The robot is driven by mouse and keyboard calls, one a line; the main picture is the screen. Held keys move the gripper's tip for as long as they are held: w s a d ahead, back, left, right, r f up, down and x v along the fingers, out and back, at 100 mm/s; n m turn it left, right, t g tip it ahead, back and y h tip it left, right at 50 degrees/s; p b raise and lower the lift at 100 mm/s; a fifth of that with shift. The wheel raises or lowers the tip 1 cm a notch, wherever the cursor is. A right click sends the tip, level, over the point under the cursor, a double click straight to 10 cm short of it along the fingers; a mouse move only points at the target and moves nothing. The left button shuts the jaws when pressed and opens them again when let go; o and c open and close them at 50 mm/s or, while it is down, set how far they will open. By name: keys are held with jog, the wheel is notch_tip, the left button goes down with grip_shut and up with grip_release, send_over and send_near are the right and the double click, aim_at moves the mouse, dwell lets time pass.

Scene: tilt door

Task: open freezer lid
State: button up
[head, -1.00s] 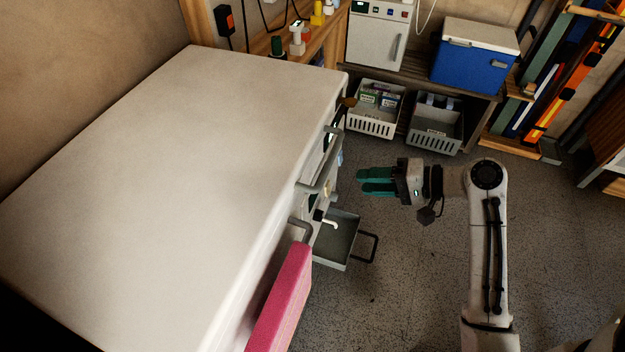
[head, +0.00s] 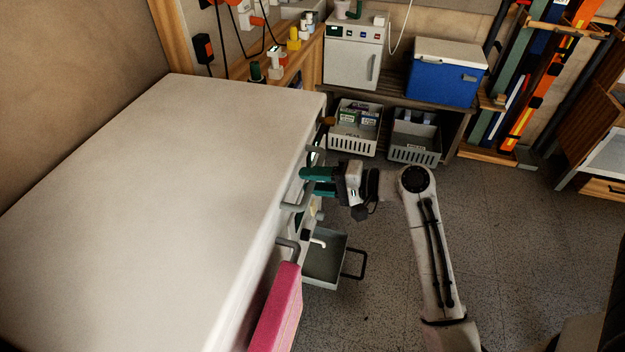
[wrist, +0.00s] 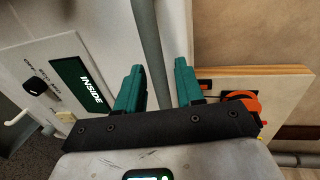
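The chest freezer's broad white lid (head: 180,190) is shut and fills the left of the head view. A grey bar handle (head: 292,207) sticks out from its front side. My gripper (head: 310,181) is at this front side, its teal fingers partly over the bar. In the wrist view my gripper (wrist: 158,68) is open, and the grey bar (wrist: 148,45) runs between the two fingers, closer to the left one. I cannot tell whether either finger touches it. A green INSIDE label (wrist: 82,82) shows on the freezer front to the left.
Crates (head: 415,137) and a blue cooler (head: 445,75) stand on a rack behind. The floor (head: 520,250) at right is clear.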

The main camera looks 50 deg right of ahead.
jog(key=shift+w+a, duration=0.1)
jog(key=shift+w, duration=0.15)
grip_shut()
dwell(0.5)
